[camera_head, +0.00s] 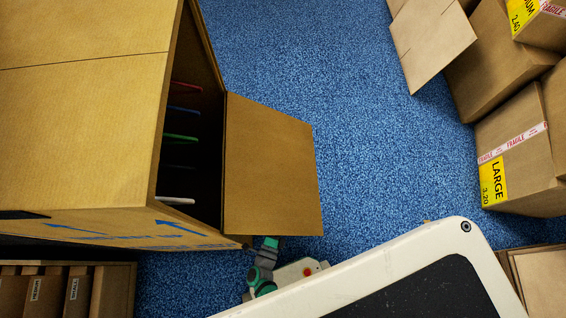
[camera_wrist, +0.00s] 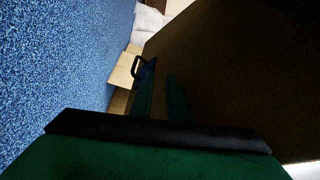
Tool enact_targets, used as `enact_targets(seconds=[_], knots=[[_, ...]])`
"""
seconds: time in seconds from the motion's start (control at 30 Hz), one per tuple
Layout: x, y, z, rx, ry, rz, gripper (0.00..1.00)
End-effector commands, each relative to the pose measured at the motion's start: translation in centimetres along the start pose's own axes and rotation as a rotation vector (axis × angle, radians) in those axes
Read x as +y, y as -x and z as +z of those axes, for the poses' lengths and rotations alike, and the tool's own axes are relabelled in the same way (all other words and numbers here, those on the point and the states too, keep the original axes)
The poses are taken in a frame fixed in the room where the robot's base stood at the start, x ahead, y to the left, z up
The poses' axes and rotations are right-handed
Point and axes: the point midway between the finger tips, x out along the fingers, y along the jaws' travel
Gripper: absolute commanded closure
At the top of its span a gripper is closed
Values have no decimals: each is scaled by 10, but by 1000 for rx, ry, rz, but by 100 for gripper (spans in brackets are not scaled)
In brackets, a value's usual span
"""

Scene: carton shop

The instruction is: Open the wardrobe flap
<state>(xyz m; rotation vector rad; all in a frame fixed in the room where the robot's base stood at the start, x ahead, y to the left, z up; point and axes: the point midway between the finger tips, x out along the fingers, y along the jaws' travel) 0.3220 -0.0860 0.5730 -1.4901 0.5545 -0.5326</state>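The wardrobe carton (camera_head: 85,130) stands at the left in the head view, its opening facing right. Its flap (camera_head: 270,170) stands swung outward to the right, leaving the dark inside partly visible. Several coloured hangers (camera_head: 180,138) show inside. My gripper's tips are hidden in the head view, where part of my arm shows just below the flap's lower edge. In the wrist view the green fingers of my gripper (camera_wrist: 160,95) stand apart with a narrow gap, close beside a dark brown panel (camera_wrist: 225,70), likely the flap. A black loop (camera_wrist: 140,66) shows near the fingertips; contact is unclear.
Cartons marked LARGE (camera_head: 520,160) and others are stacked at the right. A carton with an open flap (camera_head: 430,40) stands at the upper right. Blue carpet (camera_head: 370,170) lies clear between.

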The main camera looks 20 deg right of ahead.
Motion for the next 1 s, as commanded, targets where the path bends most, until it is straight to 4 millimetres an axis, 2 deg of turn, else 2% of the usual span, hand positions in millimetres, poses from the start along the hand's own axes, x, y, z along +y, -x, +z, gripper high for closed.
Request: enact_targets(seconds=[0.33,0.37,0.4,0.53,0.67,0.8,1.0], knots=[[-2,4,-2,0,0,0,85],[-2,4,-2,0,0,0,82],[-2,4,-2,0,1,0,74],[3,1,-3,4,20,-9,74],[19,-6,-8,17,86,-33,74],[45,-17,-18,36,212,-83,74],[72,-33,-28,48,392,-162,74]])
